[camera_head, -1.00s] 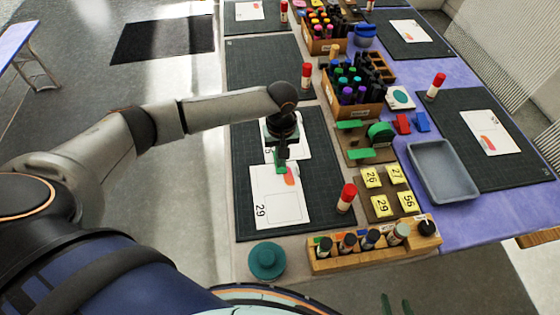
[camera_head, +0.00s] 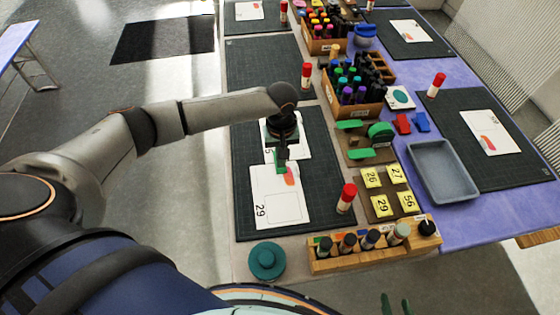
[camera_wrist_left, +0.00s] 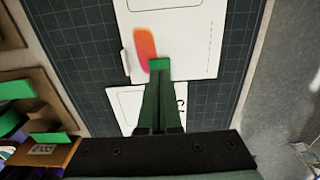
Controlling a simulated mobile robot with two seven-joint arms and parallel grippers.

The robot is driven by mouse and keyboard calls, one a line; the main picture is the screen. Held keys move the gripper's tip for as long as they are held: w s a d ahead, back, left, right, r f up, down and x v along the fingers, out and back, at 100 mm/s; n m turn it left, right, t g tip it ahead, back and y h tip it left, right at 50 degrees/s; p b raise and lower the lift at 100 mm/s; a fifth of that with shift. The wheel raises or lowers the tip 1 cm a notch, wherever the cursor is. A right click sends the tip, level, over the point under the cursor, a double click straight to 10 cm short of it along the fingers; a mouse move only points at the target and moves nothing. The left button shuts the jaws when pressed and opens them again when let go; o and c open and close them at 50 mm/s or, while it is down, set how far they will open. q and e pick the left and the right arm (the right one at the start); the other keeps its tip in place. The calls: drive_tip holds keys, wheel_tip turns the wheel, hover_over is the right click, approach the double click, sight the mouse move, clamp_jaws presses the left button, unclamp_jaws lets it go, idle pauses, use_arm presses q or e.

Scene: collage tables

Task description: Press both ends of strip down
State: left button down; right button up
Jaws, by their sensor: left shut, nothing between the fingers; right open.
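My left gripper (camera_head: 281,168) is shut over the white sheet marked 29 (camera_head: 266,205), its fingertips beside an orange-red shape (camera_head: 290,177). The left wrist view shows the shut left gripper (camera_wrist_left: 159,68) with a small bright green patch at its tips. I cannot tell whether this patch is a green strip under the tips or the tips themselves, nor whether they touch the sheet. A second white sheet (camera_head: 300,146) lies behind, partly hidden by the gripper. My right gripper (camera_head: 396,305) is open at the bottom edge, only its fingertips showing.
A red-capped glue stick (camera_head: 346,198) stands right of the sheet. Yellow number cards (camera_head: 382,206), a wooden rack of bottles (camera_head: 372,259) and a teal round object (camera_head: 267,260) are near. Green pieces lie on a brown board (camera_head: 350,143). The dark mat (camera_head: 247,190) is otherwise clear.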

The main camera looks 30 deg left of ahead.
use_arm(q)
drive_tip(key=shift+f, duration=0.75)
idle(0.4)
wheel_tip(320, 180, up, 3)
drive_tip(key=p, duration=0.3)
drive_tip(key=shift+f, duration=0.15)
drive_tip(key=shift+r+p, duration=0.95)
drive_tip(key=shift+p, duration=0.1)
drive_tip(key=shift+r, duration=1.2)
